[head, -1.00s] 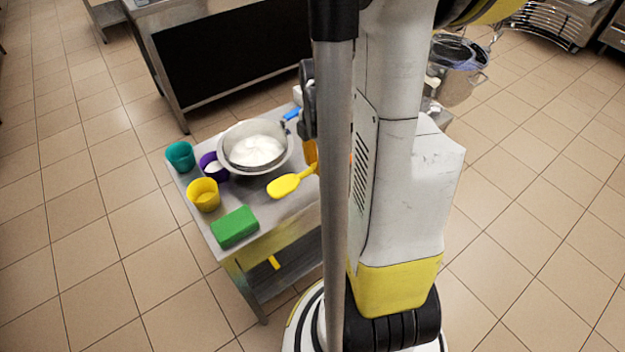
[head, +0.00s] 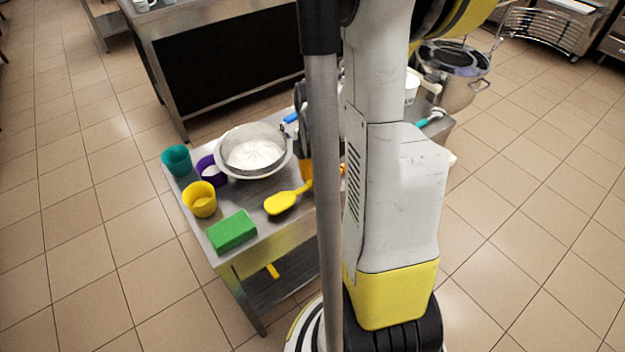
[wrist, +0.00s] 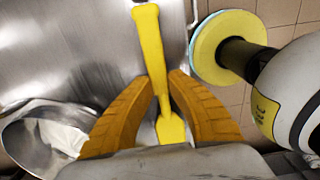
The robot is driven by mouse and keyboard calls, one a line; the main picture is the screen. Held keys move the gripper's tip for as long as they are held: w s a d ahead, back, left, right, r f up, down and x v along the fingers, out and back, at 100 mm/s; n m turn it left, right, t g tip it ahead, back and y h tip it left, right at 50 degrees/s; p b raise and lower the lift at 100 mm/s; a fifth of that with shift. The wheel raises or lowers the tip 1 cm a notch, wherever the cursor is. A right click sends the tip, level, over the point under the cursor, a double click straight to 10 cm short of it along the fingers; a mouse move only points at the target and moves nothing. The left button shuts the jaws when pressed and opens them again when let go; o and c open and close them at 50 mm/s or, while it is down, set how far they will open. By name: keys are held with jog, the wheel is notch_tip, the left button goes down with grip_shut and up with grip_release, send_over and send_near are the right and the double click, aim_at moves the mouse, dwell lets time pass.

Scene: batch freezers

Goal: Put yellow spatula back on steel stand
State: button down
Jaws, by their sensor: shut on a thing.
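The yellow spatula (head: 283,203) shows low over the near part of the steel stand (head: 262,226), its broad end pointing left. I cannot tell whether it touches the top. In the wrist view the spatula (wrist: 152,45) runs lengthwise between the orange fingers of my gripper (wrist: 162,82), which is shut on it. The stand's steel top (wrist: 60,45) lies beneath. In the head view my gripper (head: 306,172) is mostly hidden behind my own column and arm.
A steel bowl of white stuff (head: 254,152), a teal cup (head: 176,160), a purple cup (head: 210,170), a yellow cup (head: 200,199) and a green block (head: 232,232) stand left of the spatula. A steel pot (head: 455,75) is at right. Bare steel lies between block and spatula.

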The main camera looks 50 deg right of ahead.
jog(key=shift+f, duration=0.2)
jog(key=c, duration=1.4)
grip_release()
notch_tip(320, 180, up, 13)
jog(key=p, duration=0.6)
jog(key=a+r+m+t, duration=0.2)
jog(key=a+m, duration=0.3)
jog(key=a, duration=0.3)
jog(key=w+a+r+m+t, duration=0.1)
jog(key=a+r+m+t, duration=0.1)
jog(key=a+r+m, duration=0.3)
jog(key=a+r+m+t, duration=0.3)
jog(key=a+r+m, duration=0.1)
jog(key=a, duration=0.7)
jog(key=shift+w+r+m, duration=0.15)
jog(key=shift+r+m, duration=0.05)
jog(key=shift+m, duration=0.4)
